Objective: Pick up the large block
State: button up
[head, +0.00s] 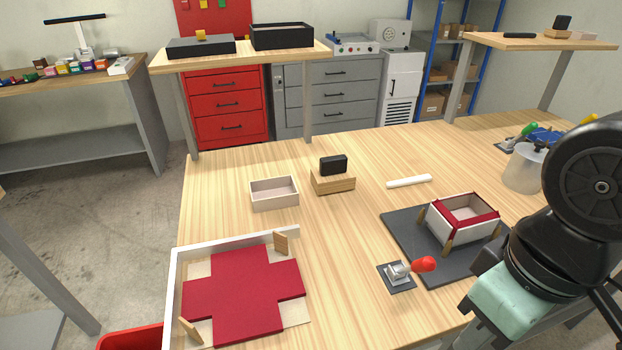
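A light wooden block (334,185) stands on the table near the middle of the head view. A black block-shaped piece (333,165) sits upright on top of it; I cannot tell whether the two are joined. This is the largest block-like thing on the near table. Nothing touches it. My arm shows at the right edge, well to the right of the block and nearer the camera. My gripper's fingers are not visible in this view.
An open pale box (274,193) stands left of the block, a white rod (409,181) lies right. A red cross-shaped sheet (243,293) lies front left inside a white corner fence (176,290). A red-rimmed box (452,228) stands on a dark mat (405,229), beside a red-handled clamp (424,264).

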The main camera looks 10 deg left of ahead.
aim_at(333, 174)
jog(key=i+l+u, duration=0.1)
jog(key=u, duration=1.85)
jog(key=i+l+u, duration=0.1)
jog(key=l+u, duration=0.15)
jog(key=l, duration=0.55)
